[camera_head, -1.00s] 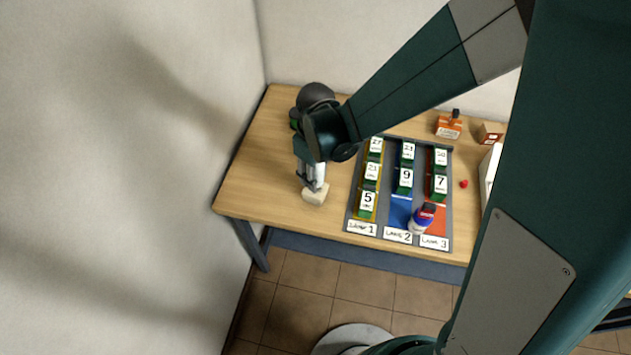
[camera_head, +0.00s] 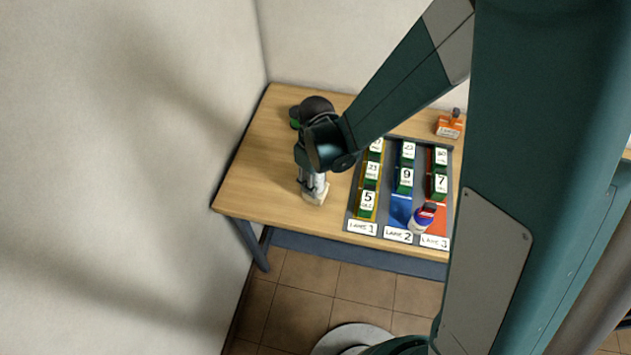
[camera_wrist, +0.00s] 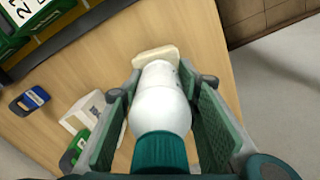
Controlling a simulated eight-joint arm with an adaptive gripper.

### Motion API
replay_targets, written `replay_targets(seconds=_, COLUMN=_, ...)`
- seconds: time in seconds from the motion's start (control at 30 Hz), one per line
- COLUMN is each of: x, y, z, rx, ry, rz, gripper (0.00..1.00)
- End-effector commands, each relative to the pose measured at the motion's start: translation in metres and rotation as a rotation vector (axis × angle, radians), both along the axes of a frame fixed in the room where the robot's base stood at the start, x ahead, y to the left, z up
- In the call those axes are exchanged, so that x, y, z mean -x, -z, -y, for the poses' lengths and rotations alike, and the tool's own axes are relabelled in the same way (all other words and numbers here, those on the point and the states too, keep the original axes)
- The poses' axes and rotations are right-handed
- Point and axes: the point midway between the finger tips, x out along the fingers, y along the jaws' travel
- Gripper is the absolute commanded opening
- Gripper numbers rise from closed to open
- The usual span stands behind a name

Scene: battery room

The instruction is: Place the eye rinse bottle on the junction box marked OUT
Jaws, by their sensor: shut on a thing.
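My gripper (camera_wrist: 160,110) is shut on a white bottle (camera_wrist: 160,106) with a teal cap (camera_wrist: 160,150), one finger on each side. I take it for the eye rinse bottle. In the head view my gripper (camera_head: 312,184) points down at the table's left part, with the bottle (camera_head: 319,184) partly hidden by the fingers. A cream block (camera_head: 316,197) is right at the bottle's lower end; it also shows in the wrist view (camera_wrist: 155,56). I cannot tell whether they touch. No OUT mark is readable on it.
A lane board (camera_head: 381,213) with several numbered green blocks lies to the right. A blue-capped bottle (camera_head: 421,218) stands on it. In the wrist view, a labelled white box (camera_wrist: 82,117), a green thing (camera_wrist: 73,152) and a blue thing (camera_wrist: 29,100) lie left of my gripper. An orange item (camera_head: 448,126) is at the back.

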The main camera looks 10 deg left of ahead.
Motion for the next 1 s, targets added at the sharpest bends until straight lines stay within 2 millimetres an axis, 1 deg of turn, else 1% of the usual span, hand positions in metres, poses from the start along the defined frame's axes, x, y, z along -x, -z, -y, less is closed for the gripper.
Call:
replay_targets(seconds=0.03, x=0.0, y=0.002, z=0.0, rx=0.0, ry=0.0, rz=0.0, gripper=0.16)
replay_targets(seconds=0.07, x=0.0, y=0.001, z=0.0, rx=0.0, ry=0.0, rz=0.0, gripper=0.36)
replay_targets(seconds=0.13, x=0.0, y=0.001, z=0.0, rx=0.0, ry=0.0, rz=0.0, gripper=0.45)
replay_targets(seconds=0.17, x=0.0, y=0.001, z=0.0, rx=0.0, ry=0.0, rz=0.0, gripper=0.47)
replay_targets(seconds=0.67, x=0.0, y=-0.002, z=0.0, rx=0.0, ry=0.0, rz=0.0, gripper=0.47)
replay_targets(seconds=0.83, x=0.0, y=-0.011, z=0.0, rx=0.0, ry=0.0, rz=0.0, gripper=0.47)
replay_targets(seconds=1.0, x=0.0, y=-0.025, z=0.0, rx=0.0, ry=0.0, rz=0.0, gripper=0.47)
